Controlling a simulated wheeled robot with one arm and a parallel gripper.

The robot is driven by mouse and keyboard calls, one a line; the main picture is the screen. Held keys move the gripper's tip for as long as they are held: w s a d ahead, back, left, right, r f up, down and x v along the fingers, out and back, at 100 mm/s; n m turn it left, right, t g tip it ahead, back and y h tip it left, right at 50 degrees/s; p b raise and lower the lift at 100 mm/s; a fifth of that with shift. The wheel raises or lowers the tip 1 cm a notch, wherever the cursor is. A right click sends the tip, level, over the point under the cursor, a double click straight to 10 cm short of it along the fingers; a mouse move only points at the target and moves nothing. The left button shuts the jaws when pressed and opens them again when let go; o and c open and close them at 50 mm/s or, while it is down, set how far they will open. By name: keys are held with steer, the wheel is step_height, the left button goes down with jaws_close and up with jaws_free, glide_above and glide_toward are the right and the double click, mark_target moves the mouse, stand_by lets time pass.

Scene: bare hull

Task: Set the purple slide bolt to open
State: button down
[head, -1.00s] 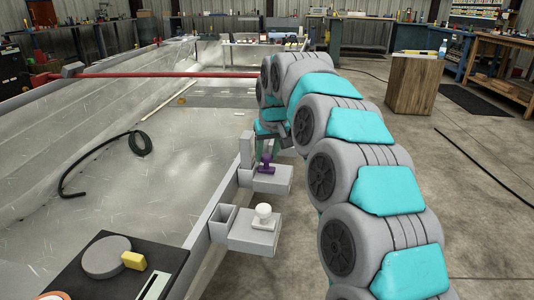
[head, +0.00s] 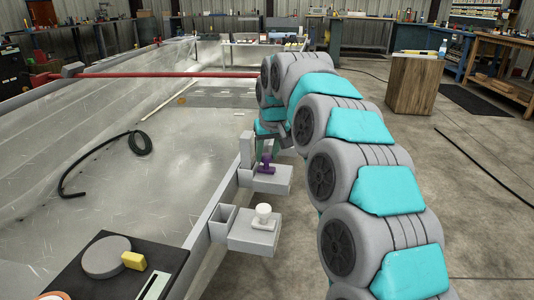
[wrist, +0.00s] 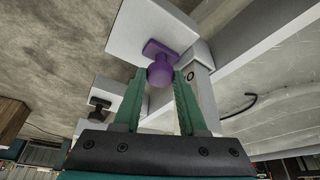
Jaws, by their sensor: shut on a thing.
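The purple slide bolt (head: 265,168) sits on a light grey block (head: 279,180) fixed to the hull's right edge rail. In the wrist view its round purple knob (wrist: 160,73) stands on a flat purple base (wrist: 158,50). My gripper (wrist: 160,80) has its two green fingers on either side of the knob, shut on it. In the head view my gripper (head: 270,146) is at the far side of the bolt, partly hidden by my arm. A grey bracket (wrist: 196,72) with a small round hole is beside the knob.
A white knob (head: 263,212) stands on a nearer grey block (head: 254,238), beside an open box bracket (head: 222,222). A dark knob (wrist: 98,103) on another block shows in the wrist view. A black hose (head: 90,170) lies in the hull. Concrete floor (head: 470,230) is open at right.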

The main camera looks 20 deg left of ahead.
mark_target(283, 175)
stand_by(0.4)
steer(key=shift+w+d, duration=0.15)
steer(key=shift+d, duration=0.95)
steer(key=shift+w+d, duration=0.15)
steer(key=shift+d, duration=0.9)
steer(key=c, duration=0.7)
jaws_free()
steer(key=shift+d, duration=0.1)
steer(key=shift+c, duration=0.2)
steer(key=v, duration=0.8)
steer(key=shift+w, duration=0.1)
